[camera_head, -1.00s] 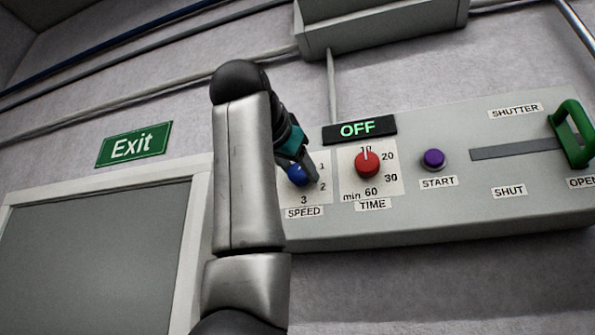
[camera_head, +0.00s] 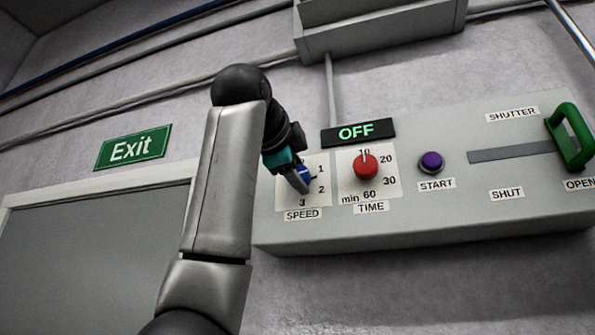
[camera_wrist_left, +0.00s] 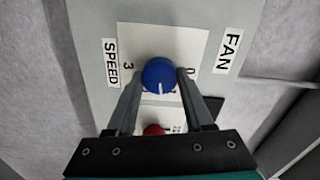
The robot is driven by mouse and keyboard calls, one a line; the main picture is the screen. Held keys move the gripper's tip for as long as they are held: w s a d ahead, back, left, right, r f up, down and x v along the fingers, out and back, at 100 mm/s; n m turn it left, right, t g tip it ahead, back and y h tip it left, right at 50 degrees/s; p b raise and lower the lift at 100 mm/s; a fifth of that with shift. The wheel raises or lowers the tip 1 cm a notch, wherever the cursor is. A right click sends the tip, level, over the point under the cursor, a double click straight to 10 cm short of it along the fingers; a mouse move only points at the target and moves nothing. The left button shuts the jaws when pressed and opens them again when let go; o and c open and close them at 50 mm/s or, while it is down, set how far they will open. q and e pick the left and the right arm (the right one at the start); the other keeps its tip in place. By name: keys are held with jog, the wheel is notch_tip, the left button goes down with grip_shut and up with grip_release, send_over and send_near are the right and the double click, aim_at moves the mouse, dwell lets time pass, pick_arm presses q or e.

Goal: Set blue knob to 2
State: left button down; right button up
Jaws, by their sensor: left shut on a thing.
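The blue knob (camera_head: 305,174) is on the SPEED dial plate of the grey wall panel, left of the red TIME knob. My left gripper (camera_head: 300,180) is shut on the blue knob, one finger on each side. In the left wrist view the blue knob (camera_wrist_left: 159,74) sits between the fingertips of my left gripper (camera_wrist_left: 158,78). Its white mark points down in that view, to the 1 and 2 side of the dial; the exact number is unclear. My right gripper is not in view.
The red TIME knob (camera_head: 366,166) is close on the right, below the OFF display (camera_head: 360,132). Further right are the purple START button (camera_head: 432,162) and the green shutter handle (camera_head: 570,136). A grey box (camera_head: 380,28) is above the panel.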

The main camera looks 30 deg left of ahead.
pick_arm(q)
jog(key=shift+f+m+p, duration=0.2)
jog(key=shift+m+p, duration=0.55)
jog(key=shift+m, duration=3.15)
jog(key=shift+c, duration=1.4)
grip_release()
jog(key=b+v, duration=0.5)
jog(key=v, duration=1)
jog(key=shift+b, duration=0.3)
jog(key=shift+s, duration=0.15)
